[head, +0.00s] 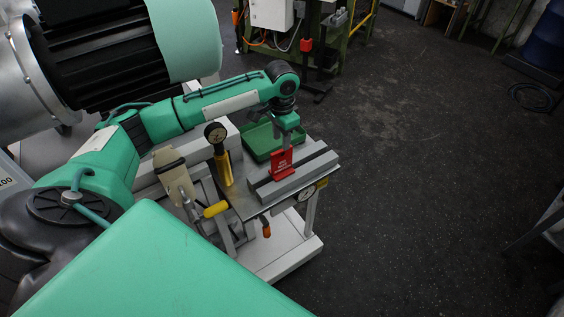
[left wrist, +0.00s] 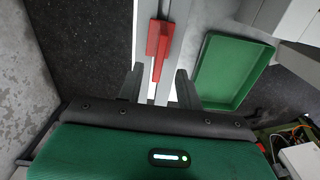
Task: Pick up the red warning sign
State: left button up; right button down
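The red warning sign (head: 281,163) stands upright on a grey rail (head: 302,173) on the small workbench, with small white lettering on its front. My left gripper (head: 287,143) is right above and at the top of the sign, pointing down. In the left wrist view the red sign (left wrist: 158,45) is seen from above, with its lower end between the two fingertips of the left gripper (left wrist: 160,74). The fingers are apart, with a gap on each side of the sign. My right gripper is not in view.
A green tray (head: 262,141) lies behind the rail; it also shows in the left wrist view (left wrist: 228,70). A gauge on a yellow-bodied post (head: 222,160) and a clamp with a yellow handle (head: 215,209) stand left of the rail.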

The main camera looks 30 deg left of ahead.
pick_arm(q)
notch_tip(320, 180, down, 2)
jog(key=shift+w+f, duration=0.15)
jog(key=shift+f, duration=0.1)
jog(key=shift+f+p, duration=0.25)
jog(key=shift+p, duration=0.25)
jog(key=p, duration=0.2)
send_over(282, 171)
jog(key=f, duration=0.4)
jog(key=shift+w+a+f, duration=0.1)
jog(key=shift+w+a, duration=0.1)
jog(key=shift+f, duration=0.25)
grip_shut()
